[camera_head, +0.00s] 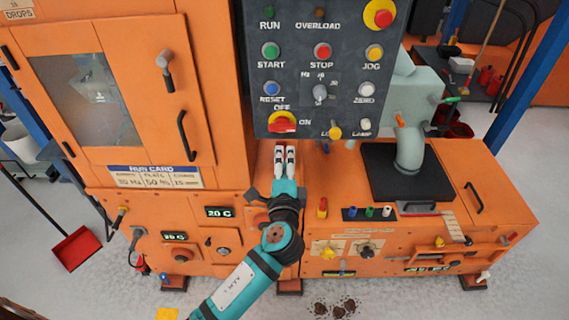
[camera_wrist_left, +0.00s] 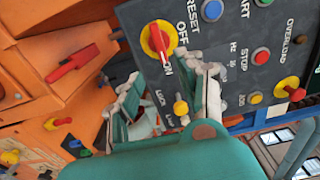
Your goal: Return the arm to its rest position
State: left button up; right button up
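My left arm comes in from the bottom of the head view. Its left gripper (camera_head: 285,162) points up toward the panel, below the red and yellow main switch (camera_head: 283,122). The two pale fingers stand side by side with a narrow gap in the head view. In the wrist view the fingers (camera_wrist_left: 163,85) stand apart with nothing held between them, so the gripper is open. The main switch also shows in the wrist view (camera_wrist_left: 158,40), beyond the fingertips, its red handle turned toward the ON label. Whether a finger touches the panel is unclear. The right gripper is not in view.
The dark control panel (camera_head: 320,70) overhangs the orange machine cabinet (camera_head: 150,90). A grey pipe (camera_head: 411,150) rises from a dark plate at right. Buttons and knobs line the lower front. A red dustpan (camera_head: 76,248) lies on the floor at left. Dark debris (camera_head: 336,308) lies in front.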

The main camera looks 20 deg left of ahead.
pick_arm(q)
jog(key=shift+s+d, duration=0.15)
jog(key=shift+s, duration=0.3)
jog(key=s+a+f+n+g+h, duration=0.1)
jog(key=s+f+g, duration=0.25)
jog(key=f, duration=0.85)
jog(key=s+f+n+g+h, duration=0.15)
jog(key=s+f, duration=0.25)
jog(key=f, duration=0.9)
jog(key=s+a+f+n+g+h, duration=0.1)
jog(key=s+f+g, duration=0.3)
jog(key=f, duration=0.8)
jog(key=s+a+f+n+g, duration=0.2)
jog(key=s+f, duration=0.5)
jog(key=s, duration=0.5)
jog(key=s+a+f+n+g+h, duration=0.1)
jog(key=s+a+f+n+g, duration=0.1)
jog(key=s+f, duration=0.5)
jog(key=s+a+f+n+g, duration=0.2)
jog(key=s+f+n, duration=0.3)
jog(key=s, duration=1.3)
jog(key=shift+f+g, duration=0.7)
jog(key=shift+f, duration=0.25)
